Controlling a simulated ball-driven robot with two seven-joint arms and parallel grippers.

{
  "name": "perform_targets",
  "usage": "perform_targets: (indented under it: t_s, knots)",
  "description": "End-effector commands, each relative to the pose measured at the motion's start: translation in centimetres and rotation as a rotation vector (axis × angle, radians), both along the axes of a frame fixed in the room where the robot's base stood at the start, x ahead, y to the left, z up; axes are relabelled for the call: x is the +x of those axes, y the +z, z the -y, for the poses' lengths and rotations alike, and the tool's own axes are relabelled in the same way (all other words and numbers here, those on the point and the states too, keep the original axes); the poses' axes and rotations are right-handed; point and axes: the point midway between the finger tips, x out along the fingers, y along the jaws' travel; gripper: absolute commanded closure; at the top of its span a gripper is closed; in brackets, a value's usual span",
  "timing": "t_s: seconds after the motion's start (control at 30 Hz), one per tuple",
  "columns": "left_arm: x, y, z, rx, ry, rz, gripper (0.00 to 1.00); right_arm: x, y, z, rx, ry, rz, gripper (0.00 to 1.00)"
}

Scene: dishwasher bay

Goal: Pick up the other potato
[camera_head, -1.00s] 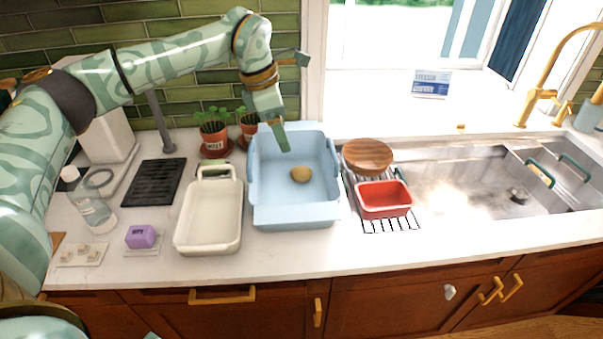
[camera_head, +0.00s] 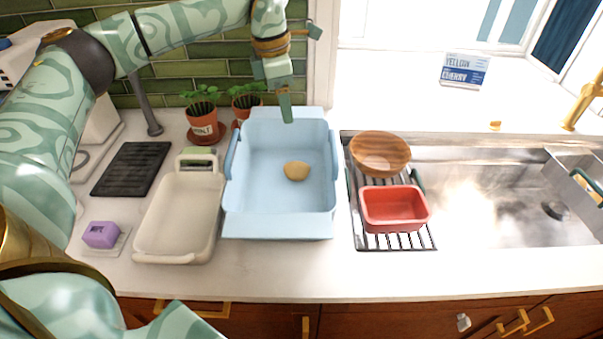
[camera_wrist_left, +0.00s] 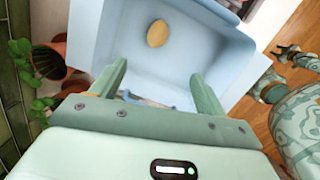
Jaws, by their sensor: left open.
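A tan potato (camera_head: 296,171) lies on the floor of the light blue basin (camera_head: 278,228). The potato also shows near the top of the left wrist view (camera_wrist_left: 157,33), beyond my fingertips. My left gripper (camera_head: 287,110) hangs over the back part of the basin, behind the potato and apart from it. In the left wrist view its two green fingers (camera_wrist_left: 158,72) are spread wide with no potato between them.
A cream dish (camera_head: 165,257) stands left of the basin, with a black mat (camera_head: 131,168) and purple block (camera_head: 101,234) beyond. Potted plants (camera_head: 204,130) stand behind. A red tub (camera_head: 395,210) and wooden bowl (camera_head: 380,153) sit on a rack right, beside the sink (camera_head: 480,200).

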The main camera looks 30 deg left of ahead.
Motion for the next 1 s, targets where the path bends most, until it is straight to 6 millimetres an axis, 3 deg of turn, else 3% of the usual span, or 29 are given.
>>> perform_targets:
  t_s: [0.03,0.2,0.37,0.7,1.0]
  knots:
    - [0.2,-1.8,0.0,0.0,-0.001,-0.008,0.26,-0.6,-1.4,0.0,0.0,0.0,-0.013,0.65]
    - [0.4,-4.3,0.0,0.0,-0.001,-0.019,0.26,-1.3,-3.3,-0.1,0.001,0.0,-0.028,0.65]
    - [0.6,-6.2,0.1,0.0,-0.001,-0.023,0.26,-1.3,-4.2,-0.2,0.003,0.0,-0.029,0.65]
    - [1.2,-14.0,0.8,0.0,-0.001,-0.025,0.26,-1.8,-6.2,-0.2,0.003,0.0,-0.042,0.65]
    - [1.5,-16.4,1.0,0.0,-0.001,-0.022,0.26,-1.9,-6.8,-0.3,0.003,0.001,-0.045,0.65]
